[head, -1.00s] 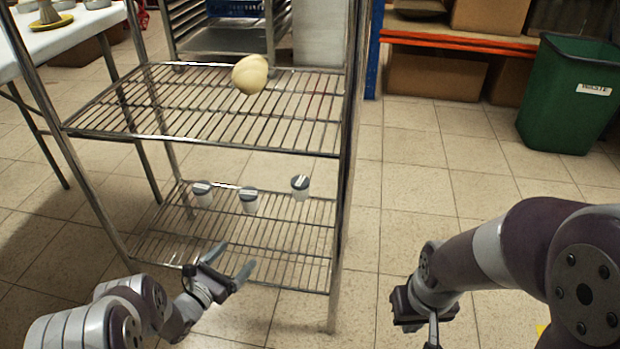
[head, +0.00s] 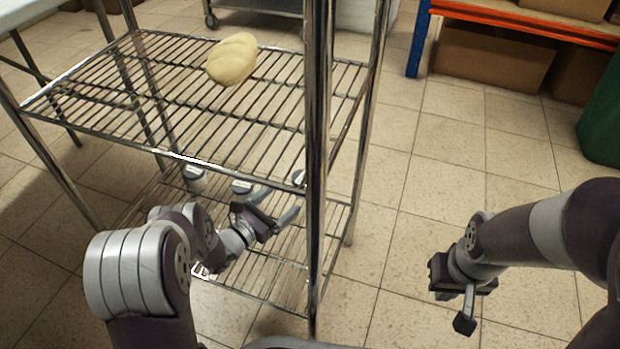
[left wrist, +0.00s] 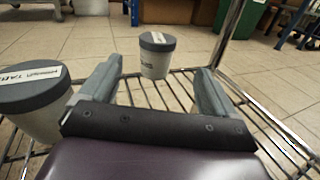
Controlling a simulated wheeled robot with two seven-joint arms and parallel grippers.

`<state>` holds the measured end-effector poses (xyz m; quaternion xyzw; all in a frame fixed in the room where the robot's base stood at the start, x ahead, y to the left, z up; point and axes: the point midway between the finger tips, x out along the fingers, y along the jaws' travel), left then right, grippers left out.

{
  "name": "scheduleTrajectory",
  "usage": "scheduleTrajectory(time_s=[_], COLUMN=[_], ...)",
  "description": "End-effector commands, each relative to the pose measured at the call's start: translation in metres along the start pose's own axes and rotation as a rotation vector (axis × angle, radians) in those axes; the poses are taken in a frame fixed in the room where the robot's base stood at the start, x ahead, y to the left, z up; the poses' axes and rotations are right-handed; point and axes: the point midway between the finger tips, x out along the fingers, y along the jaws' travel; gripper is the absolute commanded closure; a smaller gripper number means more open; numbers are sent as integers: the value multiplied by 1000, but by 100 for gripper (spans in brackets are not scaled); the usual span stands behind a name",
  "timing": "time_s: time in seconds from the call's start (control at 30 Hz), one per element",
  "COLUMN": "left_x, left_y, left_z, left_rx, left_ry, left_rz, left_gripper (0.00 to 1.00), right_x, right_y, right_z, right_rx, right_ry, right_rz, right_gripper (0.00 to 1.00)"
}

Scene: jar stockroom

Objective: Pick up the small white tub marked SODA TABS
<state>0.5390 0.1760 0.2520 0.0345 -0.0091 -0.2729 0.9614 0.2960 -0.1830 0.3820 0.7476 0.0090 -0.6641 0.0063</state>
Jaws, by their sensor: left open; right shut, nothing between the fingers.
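Several small white tubs with dark grey lids stand upright on the lower wire shelf: a left tub (head: 194,178), a middle tub (head: 242,188) and a right tub (head: 299,178), partly hidden by the shelf post. My left gripper (head: 277,204) is open and empty at the lower shelf, near the middle and right tubs. In the left wrist view one tub (left wrist: 155,62) stands ahead, between and beyond the fingertips. Another tub (left wrist: 35,112), close at left, has a lid label reading TABS; its first word is unclear. My right gripper (head: 463,315) is shut and empty over the floor.
The upper wire shelf (head: 170,110) lies above the tubs and holds a pale lumpy object (head: 232,60). A metal post (head: 317,150) stands beside my left gripper. The floor right of the rack is clear. A green bin (head: 602,120) stands at the right edge.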

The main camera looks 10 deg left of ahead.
Motion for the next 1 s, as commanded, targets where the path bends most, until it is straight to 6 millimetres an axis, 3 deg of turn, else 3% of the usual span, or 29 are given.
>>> scheduleTrajectory(time_s=[0.1, 0.23, 0.73, 1.0], left_x=[29, 54, 112, 117], left_y=[-2, 0, 4, 5], left_z=[-6, -4, -3, 1], left_rx=[1, 0, 1, 0], left_ry=[-2, -2, -1, 0], left_rz=[-5, -2, -1, 1], left_gripper=[10, 10, 10, 10], right_x=[19, 26, 57, 56], right_y=[0, 0, 0, 0], right_z=[2, 3, 7, 7], right_rx=[0, 0, 0, 0], right_ry=[-1, -1, 0, 0], right_rz=[0, 0, 0, 0], right_gripper=[100, 100, 100, 100])
